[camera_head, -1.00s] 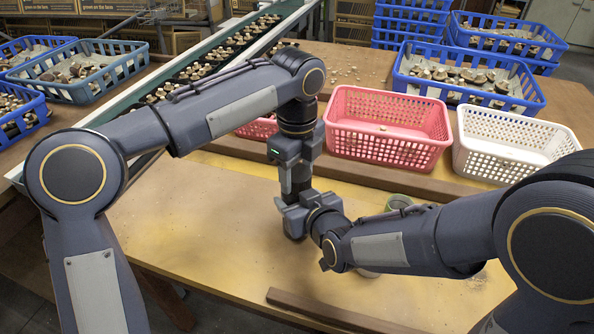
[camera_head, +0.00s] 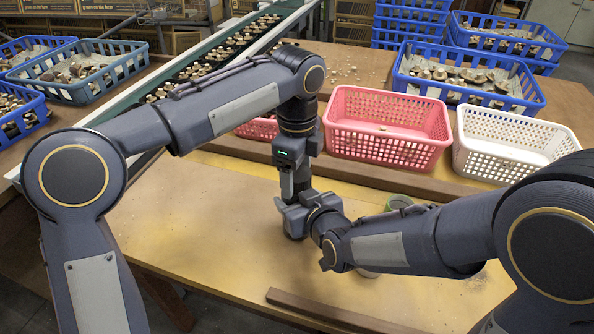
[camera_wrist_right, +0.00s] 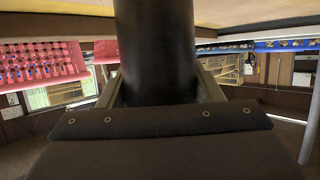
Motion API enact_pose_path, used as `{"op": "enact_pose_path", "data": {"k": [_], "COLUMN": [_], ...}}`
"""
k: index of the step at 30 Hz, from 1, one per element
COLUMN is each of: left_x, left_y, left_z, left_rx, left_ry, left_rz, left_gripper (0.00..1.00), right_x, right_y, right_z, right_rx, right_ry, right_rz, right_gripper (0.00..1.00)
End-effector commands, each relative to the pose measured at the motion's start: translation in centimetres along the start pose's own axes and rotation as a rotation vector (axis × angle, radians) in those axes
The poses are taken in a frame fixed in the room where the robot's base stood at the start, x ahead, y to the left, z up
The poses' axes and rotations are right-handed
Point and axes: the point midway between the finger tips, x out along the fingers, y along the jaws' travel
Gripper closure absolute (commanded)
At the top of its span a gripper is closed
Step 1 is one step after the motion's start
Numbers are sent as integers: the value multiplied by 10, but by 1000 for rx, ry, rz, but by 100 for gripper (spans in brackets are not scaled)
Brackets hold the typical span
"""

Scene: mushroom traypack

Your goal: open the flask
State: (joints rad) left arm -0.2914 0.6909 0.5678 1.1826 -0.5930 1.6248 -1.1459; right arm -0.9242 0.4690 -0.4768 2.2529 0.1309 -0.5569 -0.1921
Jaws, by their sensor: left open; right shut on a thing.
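The flask shows in the right wrist view as a smooth dark cylinder (camera_wrist_right: 155,50) between the two fingers. My right gripper (camera_wrist_right: 160,95) is shut on it. In the head view the right gripper (camera_head: 296,212) comes in from the right, low over the table, and largely hides the flask. My left gripper (camera_head: 289,187) is open, points down and is directly above the right gripper, at the flask's top end. The flask's cap is hidden, and I cannot tell whether the left fingers touch it.
A pink basket (camera_head: 385,150) and a white basket (camera_head: 490,165) stand behind a wooden strip. A green-rimmed round container (camera_head: 398,202) is partly behind my right arm. A wooden bar (camera_head: 335,312) lies at the front. The table's left part is clear.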

Motion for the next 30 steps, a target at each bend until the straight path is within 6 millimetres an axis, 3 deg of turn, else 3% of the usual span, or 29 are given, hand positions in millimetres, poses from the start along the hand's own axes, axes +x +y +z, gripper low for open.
{"op": "enact_pose_path", "data": {"k": [6,12,21,25,30], "left_x": [-30,-43,-74,-66,-39], "left_y": [-1,0,0,0,0], "left_z": [-1,0,0,1,1], "left_rx": [0,6,272,292,290], "left_ry": [2,1,2,-1,-1], "left_rz": [-5,-1,0,3,4], "left_gripper": [27,31,31,31,31], "right_x": [0,0,0,0,0], "right_y": [0,0,0,0,0], "right_z": [-1,-1,0,0,-1], "right_rx": [0,0,0,0,0], "right_ry": [2,2,2,2,2], "right_rz": [0,0,0,0,0], "right_gripper": [100,100,100,100,100]}}
